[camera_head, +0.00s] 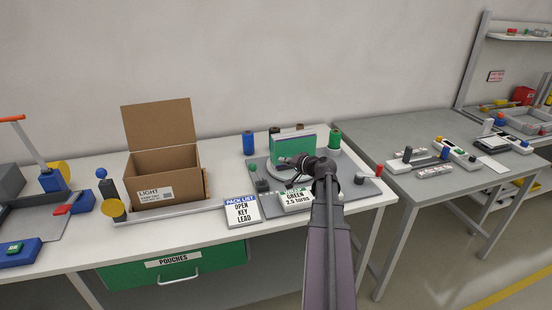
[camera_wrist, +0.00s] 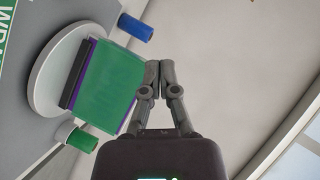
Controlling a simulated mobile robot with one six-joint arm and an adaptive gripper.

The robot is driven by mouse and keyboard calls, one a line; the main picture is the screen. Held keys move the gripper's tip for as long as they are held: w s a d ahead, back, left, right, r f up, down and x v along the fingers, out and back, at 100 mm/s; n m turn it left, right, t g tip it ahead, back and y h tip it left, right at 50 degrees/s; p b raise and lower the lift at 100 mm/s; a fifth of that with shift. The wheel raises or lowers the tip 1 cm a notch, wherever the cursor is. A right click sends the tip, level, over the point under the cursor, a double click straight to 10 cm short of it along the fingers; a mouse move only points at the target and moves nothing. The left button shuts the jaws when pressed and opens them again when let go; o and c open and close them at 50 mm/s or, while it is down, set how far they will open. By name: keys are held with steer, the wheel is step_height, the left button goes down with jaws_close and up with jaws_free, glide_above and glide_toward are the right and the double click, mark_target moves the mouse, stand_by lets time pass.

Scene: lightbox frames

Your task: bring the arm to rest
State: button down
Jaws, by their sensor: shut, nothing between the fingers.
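My arm rises from the bottom middle of the head view and reaches over the front of the white table (camera_head: 290,222). My gripper (camera_head: 287,162) is just in front of a green block-like object (camera_head: 291,146) on a round turntable. In the wrist view my gripper (camera_wrist: 154,66) has its fingertips together with nothing between them. The green object (camera_wrist: 112,88) lies just left of the fingers there, with dark and purple layers behind it, on a pale round disc (camera_wrist: 45,75). I cannot tell whether the fingers touch it.
An open cardboard box (camera_head: 165,178) stands on the left. A blue spool (camera_head: 249,143) and a green spool (camera_head: 334,138) stand behind. A grey table (camera_head: 400,165) stands right.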

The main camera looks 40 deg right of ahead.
steer(key=shift+s+r, duration=0.15)
steer(key=shift+s, duration=0.35)
stand_by(0.3)
steer(key=w+a+f+n+g+y, duration=0.1)
steer(key=a+f+n+g+y, duration=0.2)
steer(key=a, duration=0.9)
steer(key=a+f+n+g, duration=0.3)
steer(key=a+f+g, duration=0.15)
steer(key=a, duration=0.85)
steer(key=s+a+f+n+g+h, duration=0.2)
steer(key=s+a, duration=0.3)
steer(key=a, duration=0.4)
steer(key=s+a+f+n+g+h, duration=0.2)
steer(key=s+a+g, duration=0.3)
steer(key=a, duration=0.3)
steer(key=shift+s+a+f+n+h, duration=0.4)
steer(key=shift+s+f+n, duration=0.2)
steer(key=shift+s+f, duration=0.2)
steer(key=shift+w, duration=0.1)
